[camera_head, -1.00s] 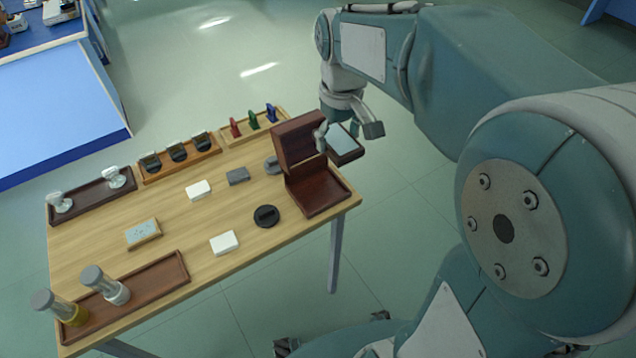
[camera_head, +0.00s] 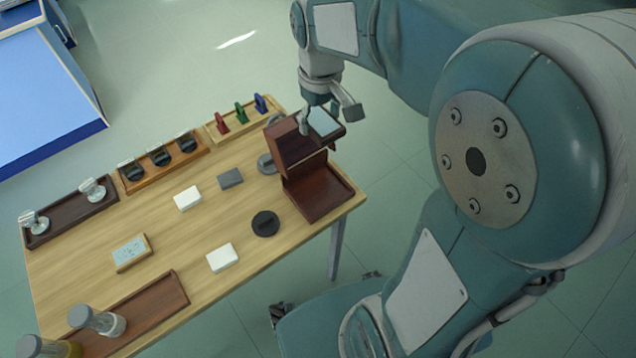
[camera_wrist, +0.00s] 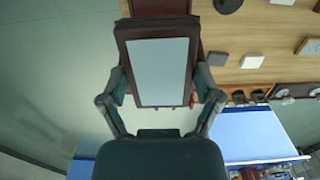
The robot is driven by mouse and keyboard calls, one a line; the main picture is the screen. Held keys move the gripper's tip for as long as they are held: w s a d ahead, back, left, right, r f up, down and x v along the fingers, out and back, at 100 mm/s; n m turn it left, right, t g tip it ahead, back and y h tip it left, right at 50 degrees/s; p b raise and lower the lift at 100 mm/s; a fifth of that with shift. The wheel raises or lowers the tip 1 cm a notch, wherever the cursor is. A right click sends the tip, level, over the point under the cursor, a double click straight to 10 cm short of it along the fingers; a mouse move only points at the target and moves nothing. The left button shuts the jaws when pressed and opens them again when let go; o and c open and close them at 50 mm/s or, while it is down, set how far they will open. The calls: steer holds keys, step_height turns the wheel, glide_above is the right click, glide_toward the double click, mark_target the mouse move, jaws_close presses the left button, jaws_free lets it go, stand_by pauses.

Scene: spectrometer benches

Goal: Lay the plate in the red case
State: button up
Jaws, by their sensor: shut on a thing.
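The wooden table (camera_head: 160,225) carries a black round disc (camera_head: 265,223), white blocks (camera_head: 221,258), a grey block (camera_head: 230,178) and a small framed panel (camera_head: 131,252). Racks line the back edge; a long tray (camera_head: 150,310) with jars is in front.

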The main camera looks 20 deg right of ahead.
step_height(320, 180, down, 23)
steer(key=shift+f, duration=0.15)
steer(key=shift+f, duration=0.1)
stand_by(0.4)
steer(key=o, duration=1)
step_height(320, 180, up, 12)
step_height(320, 180, up, 10)
steer(key=m+t, duration=0.2)
steer(key=t, duration=0.1)
glide_above(319, 191)
steer(key=s, duration=0.5)
steer(key=s+r+t, duration=0.1)
steer(key=s+r, duration=0.1)
steer(key=s, duration=0.1)
steer(key=s+r+m, duration=0.1)
steer(key=s+r, duration=0.1)
steer(key=s, duration=0.1)
steer(key=s+r+t, duration=0.1)
steer(key=s+r, duration=0.2)
steer(key=shift+s+m+t, duration=0.15)
steer(key=shift+m+t, duration=0.15)
